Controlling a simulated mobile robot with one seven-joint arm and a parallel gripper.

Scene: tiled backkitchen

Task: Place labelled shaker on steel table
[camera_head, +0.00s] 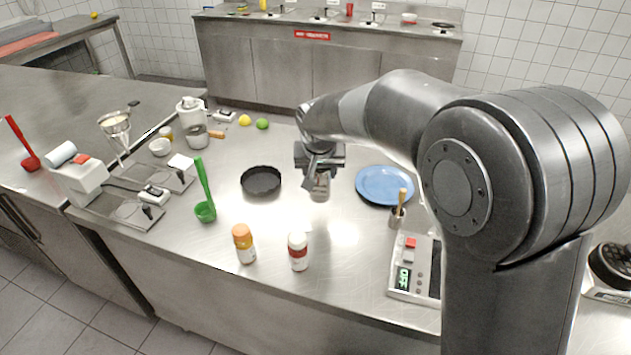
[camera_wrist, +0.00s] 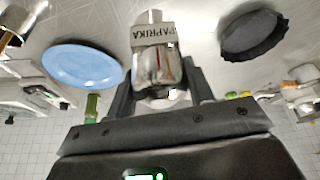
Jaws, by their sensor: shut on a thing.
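The labelled shaker (camera_head: 320,188) is a small clear jar with a band reading PAPRIKA, which is readable in the wrist view (camera_wrist: 154,60). My gripper (camera_head: 319,172) is shut on it, with one finger on each side in the wrist view (camera_wrist: 160,80). The shaker is over the middle of the steel table (camera_head: 305,232), between the black pan and the blue plate. I cannot tell whether its base touches the tabletop. My gripper hides its upper part in the head view.
A black fluted pan (camera_head: 261,181) lies left of the shaker and a blue plate (camera_head: 384,185) right. An orange-capped bottle (camera_head: 243,244) and a red-and-white bottle (camera_head: 298,251) stand near the front edge. A green ladle (camera_head: 204,206) and a digital scale (camera_head: 412,268) flank them.

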